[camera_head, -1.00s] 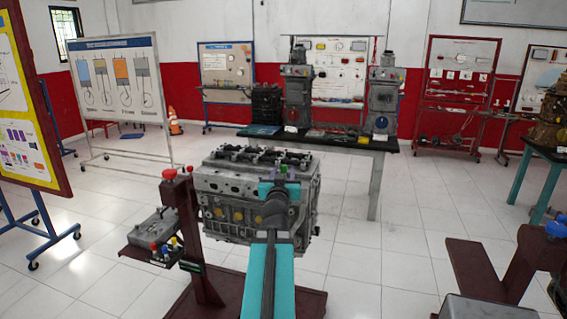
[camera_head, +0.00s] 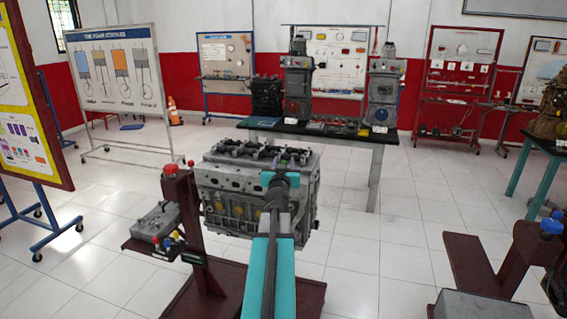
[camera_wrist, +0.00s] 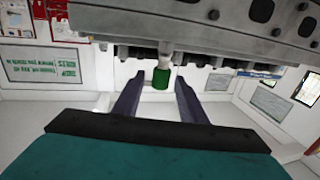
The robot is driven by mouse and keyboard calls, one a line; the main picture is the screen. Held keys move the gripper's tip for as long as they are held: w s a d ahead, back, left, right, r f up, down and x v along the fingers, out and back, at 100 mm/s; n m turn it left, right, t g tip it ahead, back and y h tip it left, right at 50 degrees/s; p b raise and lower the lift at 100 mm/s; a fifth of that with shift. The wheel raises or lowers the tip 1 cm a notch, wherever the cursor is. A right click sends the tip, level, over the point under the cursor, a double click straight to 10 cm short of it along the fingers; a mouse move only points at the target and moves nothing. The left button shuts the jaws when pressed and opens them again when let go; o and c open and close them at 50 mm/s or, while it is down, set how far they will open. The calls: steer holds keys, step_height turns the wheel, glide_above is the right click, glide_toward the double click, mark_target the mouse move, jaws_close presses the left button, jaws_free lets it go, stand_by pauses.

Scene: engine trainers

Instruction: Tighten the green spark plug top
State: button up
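The green spark plug top (camera_wrist: 161,78) shows in the wrist view, on a pale stem that meets the engine's edge. My gripper (camera_wrist: 160,76) is open, with one dark finger on each side of the green top and a visible gap on both sides. In the head view my gripper (camera_head: 291,161) is over the right part of the engine block's (camera_head: 222,180) top. The green top cannot be made out there; my arm and the engine parts hide that spot.
The engine sits on a dark red stand (camera_head: 205,240) with a side tray (camera_head: 150,252) at left. Another dark red stand (camera_head: 470,262) is at lower right. A black-topped workbench (camera_head: 345,138) with machines stands behind. Tiled floor (camera_head: 400,230) is clear between them.

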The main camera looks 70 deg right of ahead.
steer(key=shift+w+d, duration=0.1)
steer(key=shift+d, duration=0.2)
jaws_close()
steer(key=g+b, duration=0.1)
steer(key=b, duration=0.5)
steer(key=shift+f+m, duration=0.3)
steer(key=shift+m, duration=0.1)
steer(key=m+g+b, duration=0.1)
steer(key=g+b, duration=0.1)
steer(key=b, duration=0.7)
steer(key=m+g+b, duration=0.2)
steer(key=g+b, duration=0.1)
steer(key=b, duration=0.5)
steer(key=shift+r+h+b, duration=0.15)
steer(key=shift+h+b, duration=0.15)
steer(key=shift+b, duration=0.1)
steer(key=m+g+y+b, duration=0.1)
steer(key=m+g+b, duration=0.2)
steer(key=b, duration=0.5)
steer(key=shift+g, duration=0.9)
steer(key=shift+r+m+g+y+b, duration=0.15)
steer(key=shift+m+g+y+b, duration=0.65)
steer(key=shift+m+g+b, duration=0.7)
